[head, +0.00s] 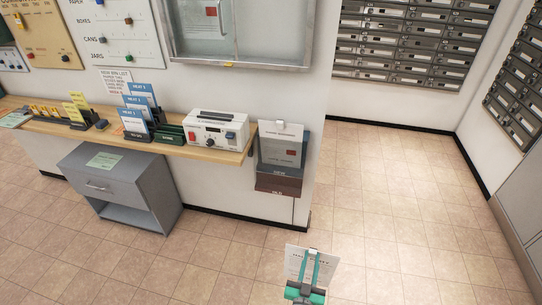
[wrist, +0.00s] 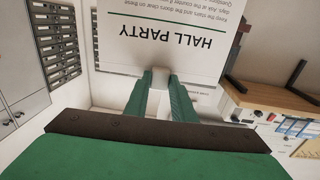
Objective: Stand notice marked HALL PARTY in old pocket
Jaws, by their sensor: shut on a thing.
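The white notice marked HALL PARTY (wrist: 178,28) is upside down in the wrist view, its text readable. My gripper (wrist: 160,80) is shut on one edge of it. In the head view my gripper (head: 309,258) holds the notice (head: 325,274) upright over the floor at the bottom, in front of the wall pockets and apart from them. A wall pocket unit hangs at the right end of the shelf: a grey pocket (head: 287,172) holding a sheet (head: 282,150), and a brown pocket (head: 278,186) below and in front. The small pocket labels are too small to read surely.
A wooden shelf (head: 222,152) carries a white box with knobs (head: 215,130), blue cards (head: 137,118) and yellow cards (head: 78,105). A grey cabinet (head: 118,183) stands below. A glass-fronted case (head: 236,32) hangs above. Mailboxes (head: 410,48) line the back wall. The tiled floor is clear.

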